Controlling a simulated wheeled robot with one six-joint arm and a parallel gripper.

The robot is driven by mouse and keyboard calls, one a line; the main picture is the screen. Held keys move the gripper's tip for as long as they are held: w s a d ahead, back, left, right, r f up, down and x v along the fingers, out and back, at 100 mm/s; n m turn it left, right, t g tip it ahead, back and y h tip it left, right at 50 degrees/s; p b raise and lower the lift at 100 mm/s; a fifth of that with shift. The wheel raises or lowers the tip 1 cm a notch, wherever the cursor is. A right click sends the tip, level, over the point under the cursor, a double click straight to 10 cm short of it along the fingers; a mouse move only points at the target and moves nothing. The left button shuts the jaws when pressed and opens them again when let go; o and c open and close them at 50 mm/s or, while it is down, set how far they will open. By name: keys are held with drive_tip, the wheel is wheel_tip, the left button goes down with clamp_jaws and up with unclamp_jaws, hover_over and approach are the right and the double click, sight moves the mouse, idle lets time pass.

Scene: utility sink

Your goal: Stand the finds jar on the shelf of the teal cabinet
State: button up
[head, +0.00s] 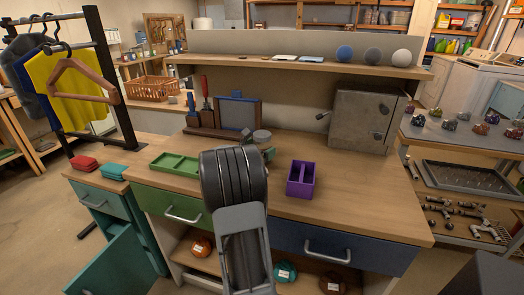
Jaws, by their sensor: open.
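The teal cabinet (154,231) stands at the left end of the bench. Its lower door (112,271) hangs open toward me; the shelf inside is mostly hidden behind the door. A small jar-like thing with a grey round top (262,136) is on the bench just beyond my arm, probably the finds jar; its lower part is partly covered. My gripper (257,147) is at this jar, largely hidden behind my own dark arm. It is open, and I cannot tell whether its fingers touch the jar.
A green tray (175,163) lies left of my arm, a purple divided box (301,179) right. A grey metal box (362,118) stands at the bench's back right. Red (85,163) and teal (112,172) bundles lie on the cabinet top. A clothes rack (112,80) stands behind it.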

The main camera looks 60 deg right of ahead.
drive_tip(key=shift+d, duration=0.75)
drive_tip(key=c, duration=1.1)
drive_tip(key=shift+c, duration=0.6)
drive_tip(key=shift+r, duration=0.1)
